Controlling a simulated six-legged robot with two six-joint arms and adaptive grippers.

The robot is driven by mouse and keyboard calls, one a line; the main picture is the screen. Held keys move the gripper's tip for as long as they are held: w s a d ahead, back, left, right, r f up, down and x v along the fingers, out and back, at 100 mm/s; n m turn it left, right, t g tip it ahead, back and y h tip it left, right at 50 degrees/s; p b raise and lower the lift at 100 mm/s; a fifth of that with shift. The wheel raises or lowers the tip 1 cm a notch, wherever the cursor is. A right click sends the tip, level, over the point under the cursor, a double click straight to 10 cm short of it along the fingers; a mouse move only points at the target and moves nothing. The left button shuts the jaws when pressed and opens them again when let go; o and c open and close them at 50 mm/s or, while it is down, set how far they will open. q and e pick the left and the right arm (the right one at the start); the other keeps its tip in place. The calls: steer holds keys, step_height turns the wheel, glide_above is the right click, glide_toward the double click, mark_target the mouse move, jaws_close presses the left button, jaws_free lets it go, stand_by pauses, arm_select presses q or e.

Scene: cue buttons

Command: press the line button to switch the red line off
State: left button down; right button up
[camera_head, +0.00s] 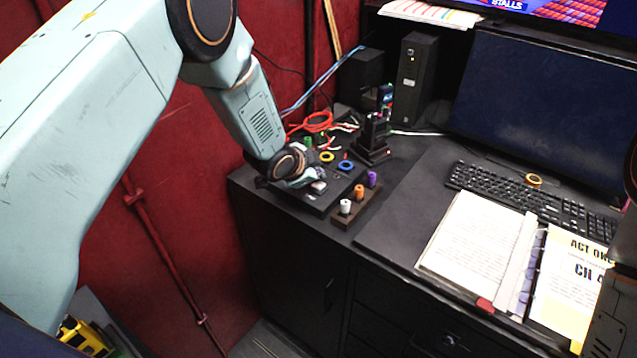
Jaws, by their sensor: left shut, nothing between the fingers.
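A black button box (314,200) lies on the left end of the dark desk. A small pale button (319,187) sits near the front of the box. My left gripper (313,176) is shut and empty, low over the box, with its tips close to the pale button. I cannot tell whether they touch it. The gripper and wrist hide the box's left part. I cannot make out which button is the line button.
A small block with white, orange and purple knobs (360,207) stands just right of the box. A red cable (318,122) and a black stand (374,140) lie behind. A keyboard (530,200), monitor (545,110) and open binder (480,245) fill the right. The desk between is clear.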

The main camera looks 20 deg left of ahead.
mark_target(317, 186)
arm_select(q)
steer(key=shift+r+p, duration=0.8)
steer(key=shift+r, duration=0.15)
step_height(317, 186, up, 3)
steer(key=shift+r+p, duration=0.15)
steer(key=shift+p, duration=1.1)
